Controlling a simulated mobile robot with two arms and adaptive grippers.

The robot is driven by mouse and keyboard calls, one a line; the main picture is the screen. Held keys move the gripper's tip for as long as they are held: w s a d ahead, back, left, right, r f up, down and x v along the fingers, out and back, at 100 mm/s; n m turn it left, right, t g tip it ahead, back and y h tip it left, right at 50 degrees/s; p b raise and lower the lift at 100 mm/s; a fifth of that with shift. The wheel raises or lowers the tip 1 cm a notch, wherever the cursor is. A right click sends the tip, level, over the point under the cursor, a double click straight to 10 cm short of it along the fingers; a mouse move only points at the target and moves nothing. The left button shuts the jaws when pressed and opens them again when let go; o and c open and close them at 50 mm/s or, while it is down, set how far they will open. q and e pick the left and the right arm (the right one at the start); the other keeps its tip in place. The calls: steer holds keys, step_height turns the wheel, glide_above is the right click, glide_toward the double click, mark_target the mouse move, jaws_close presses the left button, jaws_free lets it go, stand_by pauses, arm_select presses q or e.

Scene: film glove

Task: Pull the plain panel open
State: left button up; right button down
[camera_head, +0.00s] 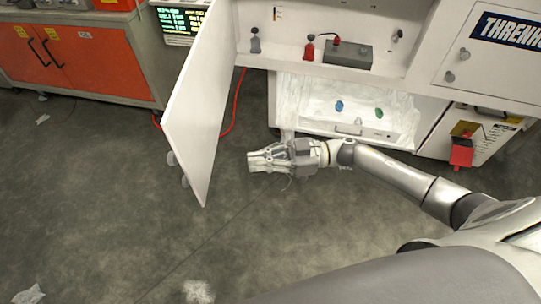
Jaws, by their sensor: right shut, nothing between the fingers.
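The plain white panel (205,105) is a door hinged at the left side of the white cabinet (418,60). It stands swung wide open, out into the room. Small knobs (172,158) show at its lower left edge. My right gripper (252,161) is shut and empty. It is over the floor, to the right of the panel and apart from it, in front of the cabinet. My left gripper is not in view.
An open drawer (350,128) lined with clear film, with small blue and green items, juts out below the cabinet. A grey box (348,54) stands on the shelf. A red cable (237,103) hangs behind the panel. Orange cabinets (100,62) stand at left. The floor in front is mostly clear.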

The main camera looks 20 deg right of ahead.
mark_target(189, 164)
stand_by(0.3)
steer(key=w+a+t+p, duration=0.1)
steer(key=a, duration=0.3)
steer(key=w+a+m+t+p, duration=0.1)
steer(key=w+a, duration=0.1)
steer(key=a, duration=0.3)
steer(key=w+a+m+t+h, duration=0.1)
steer(key=a, duration=0.3)
steer(key=shift+w+a+p, duration=0.15)
steer(key=shift+a+p, duration=0.25)
steer(key=w+a+m+t+h+b, duration=0.1)
steer(key=w+a+t, duration=0.1)
steer(key=a, duration=0.5)
steer(key=w+a+m+t+h+b, duration=0.1)
steer(key=w+a, duration=0.4)
steer(key=a, duration=0.2)
steer(key=shift+a+m+t, duration=0.3)
steer(key=shift+t, duration=0.1)
steer(key=shift+w+d, duration=0.1)
steer(key=shift+d, duration=0.05)
